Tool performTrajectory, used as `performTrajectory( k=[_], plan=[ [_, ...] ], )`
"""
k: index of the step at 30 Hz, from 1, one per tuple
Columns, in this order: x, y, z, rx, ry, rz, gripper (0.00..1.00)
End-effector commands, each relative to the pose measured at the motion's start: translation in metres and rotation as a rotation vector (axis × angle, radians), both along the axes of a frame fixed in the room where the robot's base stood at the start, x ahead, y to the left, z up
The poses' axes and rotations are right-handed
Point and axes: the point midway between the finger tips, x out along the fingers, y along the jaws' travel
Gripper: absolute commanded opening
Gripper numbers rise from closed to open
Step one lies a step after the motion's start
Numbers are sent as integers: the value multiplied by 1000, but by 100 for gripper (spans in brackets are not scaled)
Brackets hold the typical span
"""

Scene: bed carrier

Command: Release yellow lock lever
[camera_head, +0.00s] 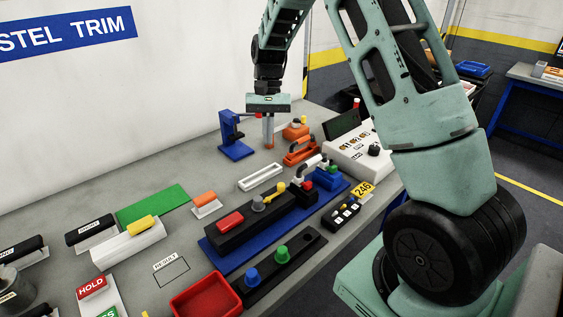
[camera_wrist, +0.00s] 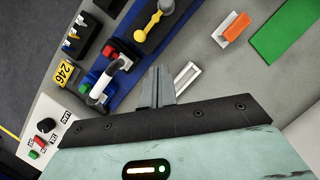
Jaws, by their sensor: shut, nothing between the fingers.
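The yellow lock lever (camera_head: 274,192) sits on a long black fixture (camera_head: 240,238) mounted on a blue base, beside a grey round knob. It also shows in the wrist view as a yellow arm with a round end (camera_wrist: 152,26) near the top. My gripper (camera_head: 268,145) points down above the back of the bench, behind the lever and apart from it. In the wrist view my fingers (camera_wrist: 158,88) are together and empty, with the lever beyond their tips.
A white-handled clamp (camera_head: 306,174) with red and green parts stands beside the lever. A blue press-like stand (camera_head: 234,142) is close to my gripper. A white open frame (camera_head: 261,177) lies between gripper and fixture. A red tray (camera_head: 206,296) is in front.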

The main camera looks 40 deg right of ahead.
Motion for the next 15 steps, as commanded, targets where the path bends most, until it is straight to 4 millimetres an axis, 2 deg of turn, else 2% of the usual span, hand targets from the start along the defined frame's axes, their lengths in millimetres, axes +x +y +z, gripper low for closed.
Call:
performTrajectory(
  k=[1, 3, 6, 15],
  plan=[
    [4, -23, 0, -7, 19, -50, 0],
    [7, -43, -3, -13, 36, -98, 0],
    [8, -58, -5, -18, 50, -132, 0],
    [8, -59, -6, -19, 51, -136, 0]
  ],
)
